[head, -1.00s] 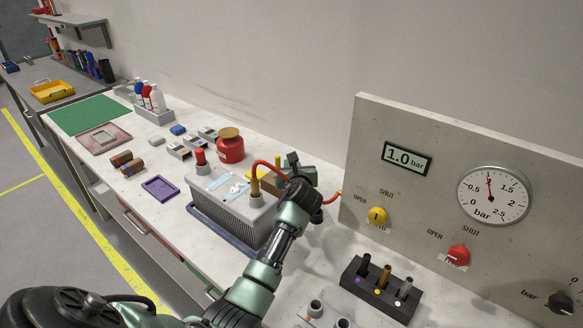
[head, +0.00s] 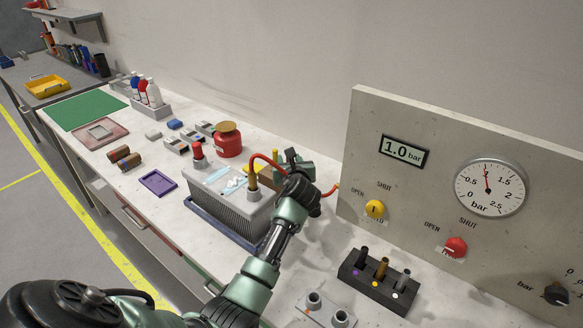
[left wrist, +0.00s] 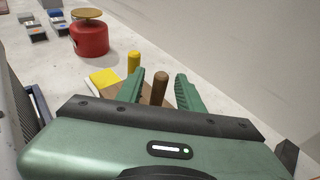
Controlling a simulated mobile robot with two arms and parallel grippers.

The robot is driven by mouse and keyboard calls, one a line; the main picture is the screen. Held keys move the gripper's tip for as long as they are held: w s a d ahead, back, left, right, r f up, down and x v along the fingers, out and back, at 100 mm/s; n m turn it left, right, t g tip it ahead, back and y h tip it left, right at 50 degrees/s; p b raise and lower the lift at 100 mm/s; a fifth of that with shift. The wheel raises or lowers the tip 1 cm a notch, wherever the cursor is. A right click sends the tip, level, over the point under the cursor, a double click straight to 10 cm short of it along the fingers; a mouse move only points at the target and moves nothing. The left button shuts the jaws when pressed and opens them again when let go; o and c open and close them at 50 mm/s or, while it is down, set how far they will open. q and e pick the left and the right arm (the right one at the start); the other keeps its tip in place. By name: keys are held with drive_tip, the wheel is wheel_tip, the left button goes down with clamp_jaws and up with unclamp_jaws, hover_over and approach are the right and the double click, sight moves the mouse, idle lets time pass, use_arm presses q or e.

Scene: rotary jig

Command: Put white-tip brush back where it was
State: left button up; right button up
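My left gripper (head: 294,164) is behind the grey ribbed battery-like box (head: 228,208), near its red cable. In the left wrist view its fingers (left wrist: 164,90) are open, with an upright brown handle (left wrist: 160,88) between them and gaps at both sides. A dark holder (head: 378,289) with purple, yellow and white dots carries black, brown and grey upright pieces. My right gripper is out of view.
A red pot (head: 228,144) with a tan lid stands behind the box. The upright panel (head: 350,150) with gauge and knobs borders the right side. A small plate with two sockets (head: 325,311) lies at the front. Bare bench lies between gripper and dark holder.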

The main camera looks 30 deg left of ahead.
use_arm(q)
drive_tip(key=v, duration=1.1)
drive_tip(key=shift+s+d, duration=0.15)
